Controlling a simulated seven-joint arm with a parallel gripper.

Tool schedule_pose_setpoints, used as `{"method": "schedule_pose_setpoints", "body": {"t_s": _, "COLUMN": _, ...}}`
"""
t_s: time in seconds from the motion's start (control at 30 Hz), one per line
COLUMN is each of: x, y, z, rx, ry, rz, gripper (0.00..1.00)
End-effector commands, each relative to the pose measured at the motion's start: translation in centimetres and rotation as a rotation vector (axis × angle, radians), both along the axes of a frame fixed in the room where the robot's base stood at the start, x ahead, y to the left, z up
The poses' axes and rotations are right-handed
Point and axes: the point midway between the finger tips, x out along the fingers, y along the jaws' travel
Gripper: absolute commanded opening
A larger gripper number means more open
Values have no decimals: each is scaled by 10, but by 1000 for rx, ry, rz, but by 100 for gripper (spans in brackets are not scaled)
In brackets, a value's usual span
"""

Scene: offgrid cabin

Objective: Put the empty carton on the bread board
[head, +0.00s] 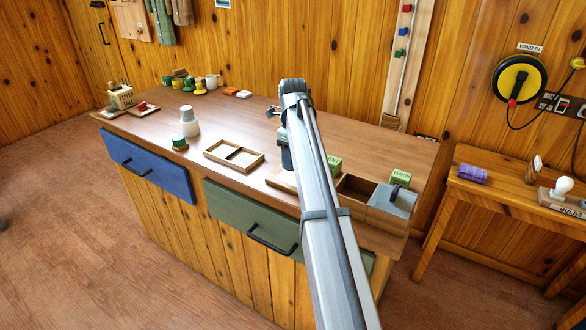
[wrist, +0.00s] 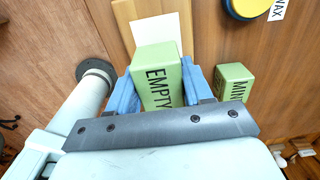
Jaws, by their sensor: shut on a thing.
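The empty carton (wrist: 158,76), a green box lettered EMPTY, is between the blue fingers of my gripper (wrist: 160,88) in the wrist view. My gripper is shut on it. Beyond the carton lies a light wooden board (wrist: 126,14) with a white sheet (wrist: 156,30) on it. It looks like the bread board, and a pale wooden edge also shows in the head view (head: 281,181). The carton overlaps the board and sheet in the wrist view; whether it touches them cannot be told. In the head view my arm hides the carton and my fingertips.
A green MINT carton (wrist: 235,80) stands right of my gripper. In the head view, a LEMON carton (head: 400,178) stands by a wooden box (head: 355,189) and grey box (head: 391,200).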

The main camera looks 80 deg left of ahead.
Motion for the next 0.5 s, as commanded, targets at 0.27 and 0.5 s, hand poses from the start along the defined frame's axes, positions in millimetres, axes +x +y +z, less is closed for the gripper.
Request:
{"method": "schedule_pose_setpoints", "body": {"t_s": 0.27, "x": 0, "y": -1, "z": -27, "rx": -1, "ry": 1, "rz": 1, "gripper": 22}}
{"method": "schedule_pose_setpoints", "body": {"t_s": 0.5, "x": 0, "y": 0, "z": -39, "rx": 1, "ry": 0, "rz": 1, "gripper": 22}}
